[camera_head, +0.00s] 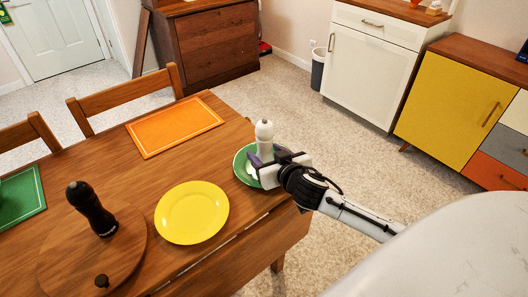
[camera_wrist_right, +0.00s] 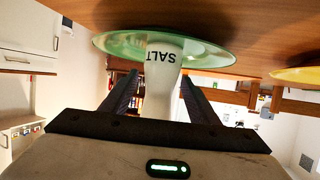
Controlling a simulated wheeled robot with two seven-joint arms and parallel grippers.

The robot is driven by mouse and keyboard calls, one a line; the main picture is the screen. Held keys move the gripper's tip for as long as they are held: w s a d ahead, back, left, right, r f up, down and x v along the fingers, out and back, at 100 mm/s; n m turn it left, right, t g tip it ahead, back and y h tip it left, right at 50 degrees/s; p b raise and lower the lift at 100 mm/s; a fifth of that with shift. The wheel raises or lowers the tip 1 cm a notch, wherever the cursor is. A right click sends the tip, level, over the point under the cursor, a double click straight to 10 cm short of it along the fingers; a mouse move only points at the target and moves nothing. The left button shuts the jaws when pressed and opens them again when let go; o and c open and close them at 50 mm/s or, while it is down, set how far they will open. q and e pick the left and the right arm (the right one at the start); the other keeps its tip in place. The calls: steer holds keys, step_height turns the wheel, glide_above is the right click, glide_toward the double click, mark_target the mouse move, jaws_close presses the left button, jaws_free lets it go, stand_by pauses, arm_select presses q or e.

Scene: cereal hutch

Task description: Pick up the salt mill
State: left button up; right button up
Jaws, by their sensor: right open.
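The white salt mill (camera_head: 264,138) stands upright on a green plate (camera_head: 240,167) at the right end of the wooden table. In the right wrist view the salt mill (camera_wrist_right: 161,80), marked SALT, appears upside down between the two fingers, with the green plate (camera_wrist_right: 215,52) at its base. My right gripper (camera_head: 264,160) is open around the mill, one finger on each side. A gap shows between the mill and each finger in the wrist view. My left gripper is not in view.
A yellow plate (camera_head: 192,212) lies left of the green plate. A black mill (camera_head: 91,209) stands on a round wooden board (camera_head: 62,257) further left. An orange placemat (camera_head: 174,126) lies behind. Chairs (camera_head: 128,98) stand along the far side.

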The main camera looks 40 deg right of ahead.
mark_target(260, 148)
steer(key=x, duration=0.4)
steer(key=shift+w+f, duration=0.3)
steer(key=shift+w, duration=0.05)
steer(key=c, duration=1.2)
steer(key=shift+r, duration=0.15)
steer(key=shift+c, duration=0.9)
